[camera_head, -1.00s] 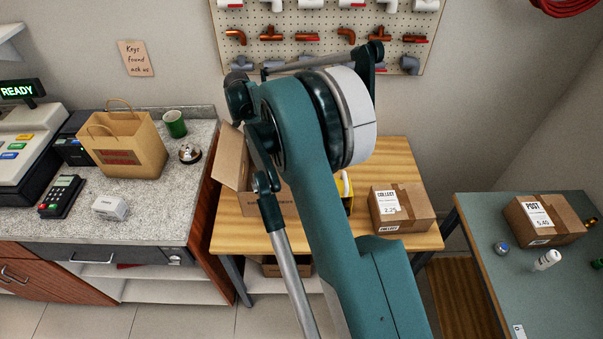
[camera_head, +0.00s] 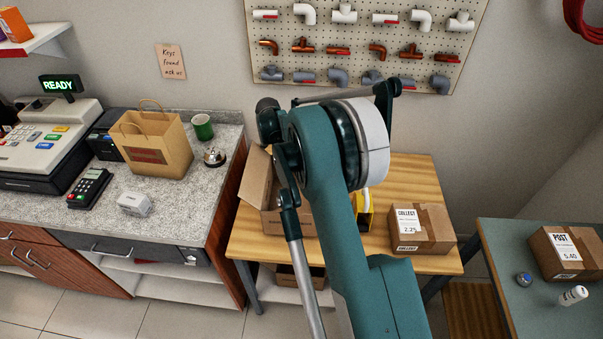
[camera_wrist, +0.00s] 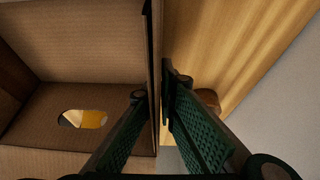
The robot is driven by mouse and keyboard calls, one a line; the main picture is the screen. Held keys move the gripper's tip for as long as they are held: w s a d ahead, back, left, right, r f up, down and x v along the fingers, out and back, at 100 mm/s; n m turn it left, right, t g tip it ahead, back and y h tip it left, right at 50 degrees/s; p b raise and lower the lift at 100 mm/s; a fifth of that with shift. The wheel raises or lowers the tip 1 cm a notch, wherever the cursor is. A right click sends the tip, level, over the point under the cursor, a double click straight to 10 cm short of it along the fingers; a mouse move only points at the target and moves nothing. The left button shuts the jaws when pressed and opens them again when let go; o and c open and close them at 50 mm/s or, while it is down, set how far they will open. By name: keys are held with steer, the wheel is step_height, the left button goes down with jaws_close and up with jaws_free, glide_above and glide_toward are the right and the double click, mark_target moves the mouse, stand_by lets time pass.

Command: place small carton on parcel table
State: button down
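An open brown cardboard carton (camera_head: 272,224) with raised flaps stands at the left of the wood-topped table (camera_head: 425,175), partly hidden behind my arm. I take it as the small carton, though no label shows. In the wrist view the carton's inside (camera_wrist: 75,50) fills the left, with an oval hand hole in its wall. My gripper (camera_wrist: 154,97) straddles one carton wall, one green-padded finger inside and one outside. Both fingertips appear to press on that wall. In the head view my gripper is hidden behind my arm.
A COLLECT parcel (camera_head: 421,229) and a yellow object (camera_head: 365,212) share the wooden table. Left is a counter with a paper bag (camera_head: 155,148). Another box (camera_head: 287,277) lies under the wooden table.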

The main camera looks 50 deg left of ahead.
steer(key=shift+f, duration=1.45)
steer(key=c, duration=2.7)
jaws_free()
steer(key=v, duration=1.2)
steer(key=shift+d, duration=0.1)
steer(key=shift+w, duration=0.1)
